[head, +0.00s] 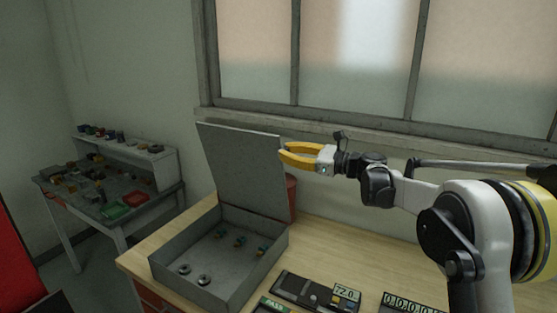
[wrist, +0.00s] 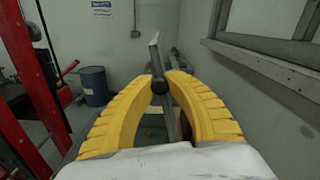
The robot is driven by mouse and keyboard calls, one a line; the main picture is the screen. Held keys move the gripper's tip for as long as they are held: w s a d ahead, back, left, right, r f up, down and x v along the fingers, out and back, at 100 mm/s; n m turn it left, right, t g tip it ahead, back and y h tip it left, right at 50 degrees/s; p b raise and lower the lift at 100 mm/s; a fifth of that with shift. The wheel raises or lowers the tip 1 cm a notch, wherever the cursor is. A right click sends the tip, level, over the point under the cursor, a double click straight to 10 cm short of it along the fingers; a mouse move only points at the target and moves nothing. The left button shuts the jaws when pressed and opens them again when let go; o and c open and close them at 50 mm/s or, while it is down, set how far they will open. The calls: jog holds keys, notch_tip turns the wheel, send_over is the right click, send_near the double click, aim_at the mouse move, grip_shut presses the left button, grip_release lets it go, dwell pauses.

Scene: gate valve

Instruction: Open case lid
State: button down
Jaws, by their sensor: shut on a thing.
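The grey metal case (head: 218,262) stands on the wooden bench, with several small parts inside it. Its lid (head: 240,170) stands up steeply from the back edge, so the case is open. My gripper (head: 282,155) has yellow fingers and is at the right edge of the lid, near its top. In the head view the knob is hidden by the fingers or too small to tell.
The wooden bench (head: 335,243) also carries a device with a display (head: 347,293) and a counter (head: 410,302) at the front right. A red object (head: 291,190) stands behind the lid. A window (head: 350,65) is behind. A side table (head: 150,200) with small parts stands at left.

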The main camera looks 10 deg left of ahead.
jog(key=shift+w+d+r, duration=0.15)
jog(key=shift+w+d, duration=0.15)
jog(key=shift+w, duration=0.4)
jog(key=c, duration=1.3)
grip_release()
jog(key=shift+d, duration=0.1)
jog(key=v, duration=1.2)
jog(key=shift+s, duration=0.15)
